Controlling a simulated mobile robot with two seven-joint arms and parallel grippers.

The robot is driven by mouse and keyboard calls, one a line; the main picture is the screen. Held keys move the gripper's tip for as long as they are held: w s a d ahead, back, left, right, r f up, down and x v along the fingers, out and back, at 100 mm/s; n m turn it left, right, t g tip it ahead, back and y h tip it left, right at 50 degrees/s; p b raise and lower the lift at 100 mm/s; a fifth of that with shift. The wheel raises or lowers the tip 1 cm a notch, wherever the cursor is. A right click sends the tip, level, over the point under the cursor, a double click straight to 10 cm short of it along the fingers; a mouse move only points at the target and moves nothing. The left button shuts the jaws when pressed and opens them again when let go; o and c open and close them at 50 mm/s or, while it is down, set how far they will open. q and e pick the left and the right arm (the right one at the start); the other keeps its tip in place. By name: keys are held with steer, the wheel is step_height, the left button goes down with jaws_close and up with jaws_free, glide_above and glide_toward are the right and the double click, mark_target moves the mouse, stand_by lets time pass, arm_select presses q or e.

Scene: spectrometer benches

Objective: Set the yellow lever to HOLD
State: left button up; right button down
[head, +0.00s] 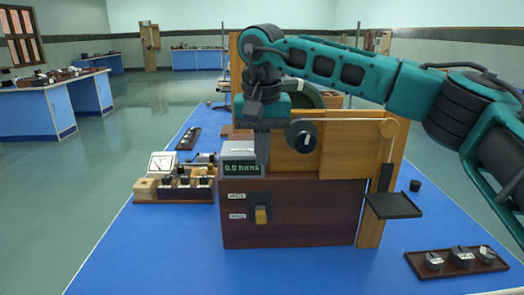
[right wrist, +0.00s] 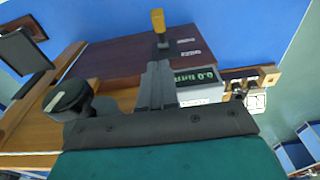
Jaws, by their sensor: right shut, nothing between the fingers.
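The yellow lever (head: 261,215) sticks out of a dark mount on the red-brown front panel (head: 310,225) of the wooden instrument. Its yellow end is about level with the lower of two small white labels (head: 237,216); the lettering is too small to read surely. In the right wrist view the lever (right wrist: 158,20) shows beyond my fingertips. My right gripper (head: 262,160) points down beside the display box (head: 240,168), above the lever and apart from it. Its fingers (right wrist: 158,68) are shut and empty. My left gripper is not in view.
A dark knob (head: 301,134) is close right of my right gripper. A black shelf (head: 392,205) juts out at the right. A meter board (head: 172,190) stands left, and a tray with several weights (head: 458,262) lies front right. The blue bench is clear in front.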

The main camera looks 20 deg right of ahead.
glide_toward(262, 212)
steer(key=f, duration=0.3)
steer(key=w+f, duration=0.1)
steer(key=f, duration=0.1)
steer(key=shift+w+d, duration=0.1)
steer(key=shift+d, duration=0.15)
steer(key=shift+a+f, duration=0.1)
steer(key=shift+f, duration=0.35)
